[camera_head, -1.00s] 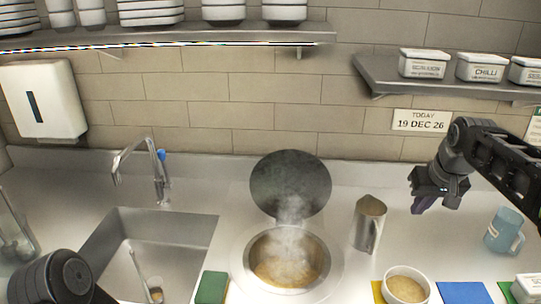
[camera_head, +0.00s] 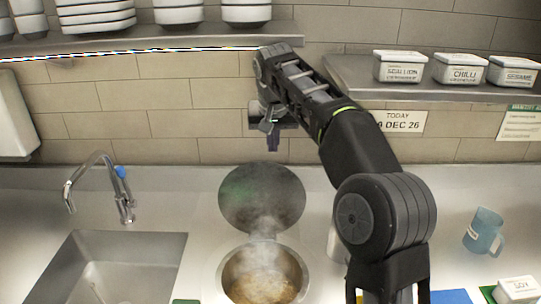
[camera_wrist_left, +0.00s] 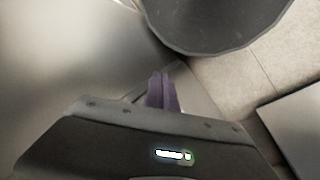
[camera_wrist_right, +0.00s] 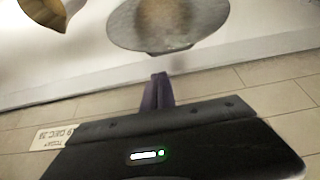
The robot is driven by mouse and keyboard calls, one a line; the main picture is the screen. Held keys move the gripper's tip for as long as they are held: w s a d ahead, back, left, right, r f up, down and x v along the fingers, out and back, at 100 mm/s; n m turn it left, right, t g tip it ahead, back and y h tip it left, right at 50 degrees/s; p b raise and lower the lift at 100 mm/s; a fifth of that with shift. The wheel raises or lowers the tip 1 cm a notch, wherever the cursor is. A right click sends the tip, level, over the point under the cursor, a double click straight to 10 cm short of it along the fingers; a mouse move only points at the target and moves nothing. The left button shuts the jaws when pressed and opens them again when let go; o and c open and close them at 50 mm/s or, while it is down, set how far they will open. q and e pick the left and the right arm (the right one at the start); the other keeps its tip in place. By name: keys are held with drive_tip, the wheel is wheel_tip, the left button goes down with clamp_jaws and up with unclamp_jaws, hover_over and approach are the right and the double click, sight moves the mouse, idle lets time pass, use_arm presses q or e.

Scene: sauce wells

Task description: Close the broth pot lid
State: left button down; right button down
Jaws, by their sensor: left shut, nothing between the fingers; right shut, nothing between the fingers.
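The broth pot (camera_head: 262,278) is sunk in the counter, steaming, with broth inside. Its round dark lid (camera_head: 262,197) stands open, raised behind the pot. My right gripper (camera_head: 273,144) is shut and empty, above the lid and in front of the tiled wall. In the right wrist view the fingers (camera_wrist_right: 158,92) are together, pointing toward a round disc, likely the lid (camera_wrist_right: 165,22), without visible contact. My left gripper is outside the head view; in the left wrist view its fingers (camera_wrist_left: 162,92) are together and empty, near a dark round-edged object that I cannot identify.
A sink (camera_head: 115,270) with a tap (camera_head: 110,185) is on the left. A blue mug (camera_head: 484,232) and a soy container (camera_head: 517,290) are on the right. A shelf (camera_head: 430,88) with white containers hangs right of my right gripper. My right arm hides part of the counter.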

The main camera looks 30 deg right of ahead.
drive_tip(key=x, duration=0.9)
drive_tip(key=shift+f+p, duration=0.3)
drive_tip(key=shift+p, duration=0.1)
